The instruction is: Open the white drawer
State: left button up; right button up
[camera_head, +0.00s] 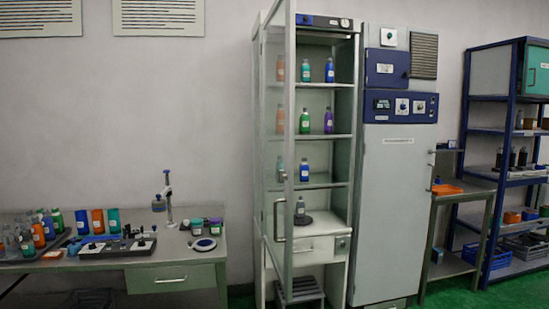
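A white drawer (316,251) sits low in the tall white cabinet (258,150), below the bottom shelf. Its front looks flush with the cabinet, so it appears shut. The cabinet's glass door (283,180) stands swung open towards me at the left, and its edge and long handle (280,219) overlap the left part of the drawer front. A dark round base with a bottle (300,206) stands on the surface just above the drawer. Neither of my grippers is in view.
A workbench (150,258) with bottles, tools and a greenish drawer (170,279) stands at the left. A grey step stool (305,289) is below the white drawer. A tall grey unit (392,210) adjoins the cabinet at the right, then blue shelving (503,183).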

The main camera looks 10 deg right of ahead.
aim_at(317, 248)
jog(key=i+l+z, duration=0.55)
jog(key=i+z, duration=0.15)
jog(key=i, duration=0.25)
jog(key=i+z, duration=0.35)
jog(key=i, duration=0.15)
jog(key=i+l+u, duration=0.2)
jog(key=i, duration=0.2)
jog(key=i+u, duration=0.15)
jog(key=i, duration=0.25)
jog(key=i+l+u, duration=0.2)
jog(key=i, duration=0.2)
jog(key=i+l+u, duration=0.2)
jog(key=u, duration=0.25)
jog(key=i+l+u, duration=0.3)
jog(key=u, duration=0.2)
jog(key=i+l+u, duration=0.2)
jog(key=l+u, duration=0.25)
jog(key=i+l+u, duration=0.15)
jog(key=l+u, duration=0.15)
jog(key=u, duration=0.15)
